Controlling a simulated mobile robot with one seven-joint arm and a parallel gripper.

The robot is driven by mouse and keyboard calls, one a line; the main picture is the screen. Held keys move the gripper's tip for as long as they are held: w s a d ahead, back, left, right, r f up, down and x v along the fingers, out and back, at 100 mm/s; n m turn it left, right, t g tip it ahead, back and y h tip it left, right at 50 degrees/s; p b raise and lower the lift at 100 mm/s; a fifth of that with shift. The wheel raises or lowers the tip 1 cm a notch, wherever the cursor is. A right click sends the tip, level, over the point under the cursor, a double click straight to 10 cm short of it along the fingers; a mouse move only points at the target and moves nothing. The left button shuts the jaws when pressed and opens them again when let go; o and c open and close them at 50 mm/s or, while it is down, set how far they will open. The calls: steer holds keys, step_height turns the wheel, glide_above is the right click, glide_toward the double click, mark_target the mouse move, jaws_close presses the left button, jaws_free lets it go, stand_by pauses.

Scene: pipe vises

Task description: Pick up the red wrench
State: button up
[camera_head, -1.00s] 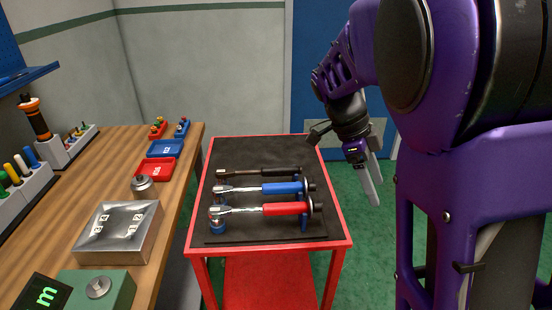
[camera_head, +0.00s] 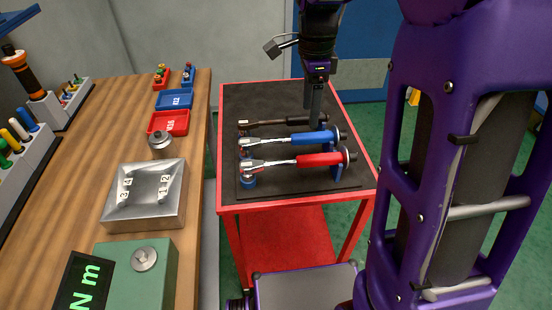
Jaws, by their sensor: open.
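The red wrench (camera_head: 320,159) lies across the red cart, nearest the cart's front edge, with its metal shaft and head to the left. The blue wrench (camera_head: 316,137) lies just behind it, and the black wrench (camera_head: 285,122) behind that. Blue supports hold the wrenches above the dark mat. My gripper (camera_head: 314,122) points down at the right part of the wrench row, near the black and blue handles and behind the red handle. It is open and holds nothing that I can see. Its fingers overlap in this view, so the gap between them is hidden.
The red cart (camera_head: 298,202) has free mat behind the wrenches.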

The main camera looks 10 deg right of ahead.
steer(key=b, duration=0.2)
glide_toward(301, 157)
steer(key=f, duration=0.5)
steer(key=shift+s+d+f, duration=0.15)
steer(key=shift+s+d, duration=0.1)
steer(key=shift+a+f+b, duration=0.15)
steer(key=shift+f+b, duration=0.5)
steer(key=shift+f, duration=2.35)
steer(key=shift+c, duration=0.2)
jaws_close()
steer(key=shift+w+r, duration=0.1)
